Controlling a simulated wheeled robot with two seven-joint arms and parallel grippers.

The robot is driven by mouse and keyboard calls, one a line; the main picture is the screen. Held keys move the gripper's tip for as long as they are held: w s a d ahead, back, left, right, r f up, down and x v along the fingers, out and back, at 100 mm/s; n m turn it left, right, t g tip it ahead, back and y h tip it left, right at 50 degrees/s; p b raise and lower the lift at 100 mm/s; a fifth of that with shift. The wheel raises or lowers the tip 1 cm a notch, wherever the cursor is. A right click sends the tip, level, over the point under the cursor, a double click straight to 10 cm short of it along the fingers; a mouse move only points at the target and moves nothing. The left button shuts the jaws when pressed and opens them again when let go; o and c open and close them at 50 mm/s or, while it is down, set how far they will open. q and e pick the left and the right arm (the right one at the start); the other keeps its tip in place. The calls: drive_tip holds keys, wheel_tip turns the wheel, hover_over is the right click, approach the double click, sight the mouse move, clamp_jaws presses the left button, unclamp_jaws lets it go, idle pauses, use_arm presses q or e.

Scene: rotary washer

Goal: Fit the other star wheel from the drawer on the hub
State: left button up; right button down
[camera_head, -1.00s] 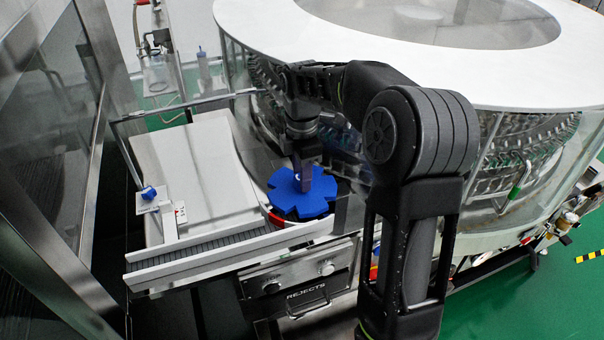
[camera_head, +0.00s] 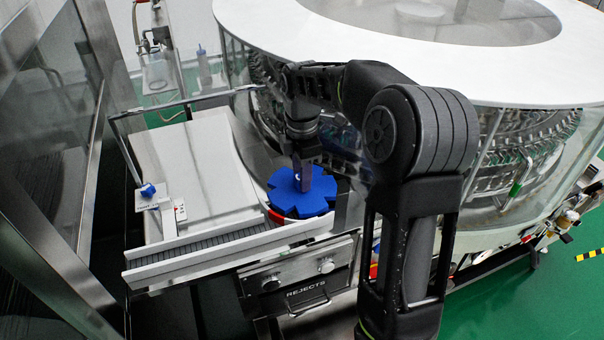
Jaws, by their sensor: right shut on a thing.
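A blue star wheel (camera_head: 317,201) with notches round its rim lies flat at the right end of the conveyor, in front of the washer. My right gripper (camera_head: 302,184) reaches down onto its middle and is shut on it. The hub is hidden under the wheel, and I cannot tell whether the wheel rests fully on it. The drawer marked REJECTS (camera_head: 305,292) is below the conveyor, and its front looks closed. My left gripper is not in view.
The conveyor (camera_head: 200,246) with pale rails runs left from the wheel. A white sloped plate (camera_head: 205,165) lies behind it, with a small blue knob (camera_head: 148,190) at its left. The round washer (camera_head: 240,75) with glass sides stands close behind my right arm. Steel panels line the left.

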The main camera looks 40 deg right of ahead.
drive_tip(key=c, duration=1)
unclamp_jaws()
drive_tip(key=shift+o, duration=0.2)
wheel_tip(320, 180, up, 8)
drive_tip(key=shift+f, duration=0.1)
drive_tip(key=shift+s, duration=0.1)
